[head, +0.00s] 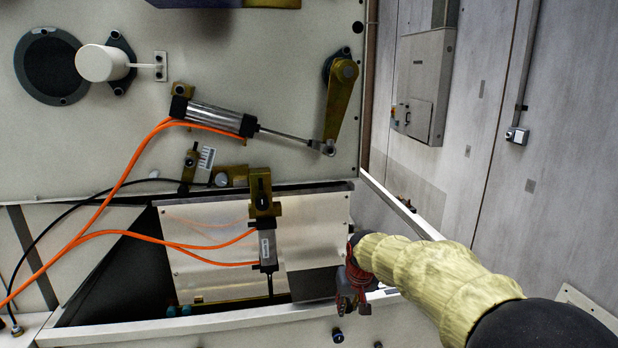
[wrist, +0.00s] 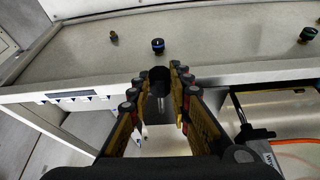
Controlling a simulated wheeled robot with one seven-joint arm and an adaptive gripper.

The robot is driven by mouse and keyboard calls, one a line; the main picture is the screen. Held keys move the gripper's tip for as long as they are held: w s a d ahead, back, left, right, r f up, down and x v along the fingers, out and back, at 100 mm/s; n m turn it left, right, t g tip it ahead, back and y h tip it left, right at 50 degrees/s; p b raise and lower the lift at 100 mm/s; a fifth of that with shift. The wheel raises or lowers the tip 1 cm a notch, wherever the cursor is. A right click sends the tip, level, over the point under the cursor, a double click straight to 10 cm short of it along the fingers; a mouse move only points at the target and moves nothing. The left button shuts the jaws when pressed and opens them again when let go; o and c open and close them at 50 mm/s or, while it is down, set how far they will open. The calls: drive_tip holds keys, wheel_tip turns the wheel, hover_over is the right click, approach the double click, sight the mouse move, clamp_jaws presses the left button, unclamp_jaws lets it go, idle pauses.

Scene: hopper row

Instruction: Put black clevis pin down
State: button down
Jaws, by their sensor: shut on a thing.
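My gripper (wrist: 159,84) is shut on the black clevis pin (wrist: 160,74) in the wrist view. The pin's dark head shows between the fingertips, with a paler shank below it. The gripper is over the front edge of a pale ledge (wrist: 225,72). In the head view my gripper (head: 354,291) hangs at the end of the arm, right of the open bay. The pin cannot be made out there.
On the ledge stand a black, blue-ringed piece (wrist: 158,46), a small brass piece (wrist: 113,36) and a green-ringed piece (wrist: 308,34). A cylinder (head: 268,245) with orange hoses hangs in the bay. Bare ledge lies between the pieces.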

drive_tip(key=s+d+f+b, duration=0.2)
drive_tip(key=s+f+b, duration=0.2)
drive_tip(key=f, duration=0.8)
drive_tip(key=s+d+f+m+b, duration=0.1)
drive_tip(key=s+d+f+b, duration=0.2)
drive_tip(key=f, duration=1)
drive_tip(key=s+d+f+b, duration=0.3)
drive_tip(key=s+f+b, duration=0.3)
drive_tip(key=f, duration=0.6)
drive_tip(key=shift+d+f+h, duration=0.15)
drive_tip(key=shift+h, duration=0.15)
drive_tip(key=shift+s+d, duration=0.1)
